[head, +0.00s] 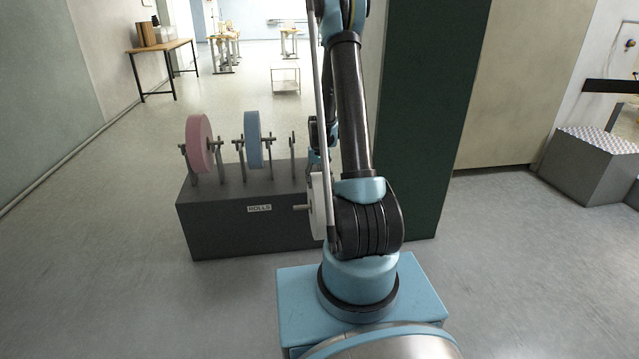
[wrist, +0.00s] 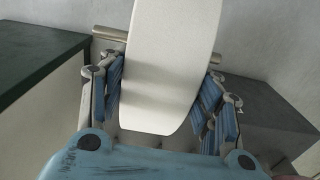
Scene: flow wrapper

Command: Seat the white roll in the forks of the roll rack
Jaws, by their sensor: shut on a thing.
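The white roll (head: 316,206) hangs upright in front of the right part of the roll rack (head: 220,228) in the head view, partly hidden by my arm. Its spindle end (head: 300,207) sticks out to the left. In the wrist view the white roll (wrist: 168,60) fills the space between the blue finger pads of my gripper (wrist: 163,88), which is shut on it. The spindle (wrist: 110,33) shows on both sides of the roll. Empty forks (head: 292,153) stand on the rack, right of the blue roll; my arm hides the rack's right end and my gripper's fingers in the head view.
A pink roll (head: 199,143) and a blue roll (head: 253,140) sit in the rack's other forks. A tall dark green cabinet (head: 430,110) stands close right of my arm. The floor left of the rack is clear. A grey box (head: 592,165) stands far right.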

